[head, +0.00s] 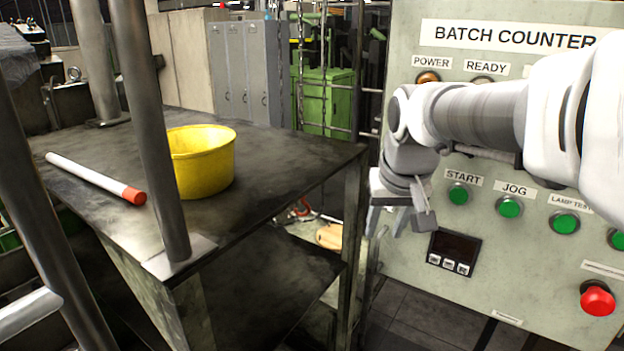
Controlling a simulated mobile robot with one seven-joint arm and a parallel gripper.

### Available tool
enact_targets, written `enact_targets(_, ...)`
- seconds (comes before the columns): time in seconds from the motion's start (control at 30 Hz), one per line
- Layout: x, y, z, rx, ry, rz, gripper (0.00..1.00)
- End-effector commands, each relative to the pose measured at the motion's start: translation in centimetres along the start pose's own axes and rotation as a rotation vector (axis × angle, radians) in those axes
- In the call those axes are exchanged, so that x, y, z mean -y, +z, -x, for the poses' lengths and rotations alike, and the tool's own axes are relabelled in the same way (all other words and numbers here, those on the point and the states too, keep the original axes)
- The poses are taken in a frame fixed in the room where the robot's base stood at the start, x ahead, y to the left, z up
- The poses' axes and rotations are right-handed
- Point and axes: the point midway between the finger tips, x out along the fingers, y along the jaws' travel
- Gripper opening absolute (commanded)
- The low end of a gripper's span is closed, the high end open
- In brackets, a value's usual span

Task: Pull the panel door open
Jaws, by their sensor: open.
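The panel door (400,285) is the pale grey-green front labelled BATCH COUNTER, at the right in the head view. It looks shut, with its left edge beside the workbench. My gripper (398,218) hangs at the panel's left edge, left of the START button (458,194). Its fingers point down, stand apart and hold nothing that I can see. I cannot tell whether it touches the panel. My arm crosses in front of the panel and hides part of its middle. I cannot make out a door handle.
A dark metal workbench (270,150) stands at left with a yellow bucket (205,165) and a white rod with a red tip (95,178). Grey posts (160,130) rise in front. A display (453,252) and a red button (597,299) are on the panel. Dark floor (420,320) shows below.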

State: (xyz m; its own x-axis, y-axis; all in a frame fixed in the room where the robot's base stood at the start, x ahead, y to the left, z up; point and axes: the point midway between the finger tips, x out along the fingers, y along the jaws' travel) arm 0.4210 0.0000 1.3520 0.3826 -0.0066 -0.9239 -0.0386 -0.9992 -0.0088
Motion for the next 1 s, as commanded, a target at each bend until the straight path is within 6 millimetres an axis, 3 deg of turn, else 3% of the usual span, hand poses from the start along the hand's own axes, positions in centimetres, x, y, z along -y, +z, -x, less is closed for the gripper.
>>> enact_targets(0.2, 0.0, 0.1, -4.5, 0.005, 0.000, 0.000, 0.42)
enact_targets(0.4, 0.0, 0.0, -7.0, 0.003, 0.000, 0.000, 0.42)
enact_targets(0.8, 0.0, 0.0, -7.7, -0.001, 0.000, 0.000, 0.42)
enact_targets(1.0, 0.0, 0.0, -7.7, 0.000, 0.000, 0.000, 0.06)
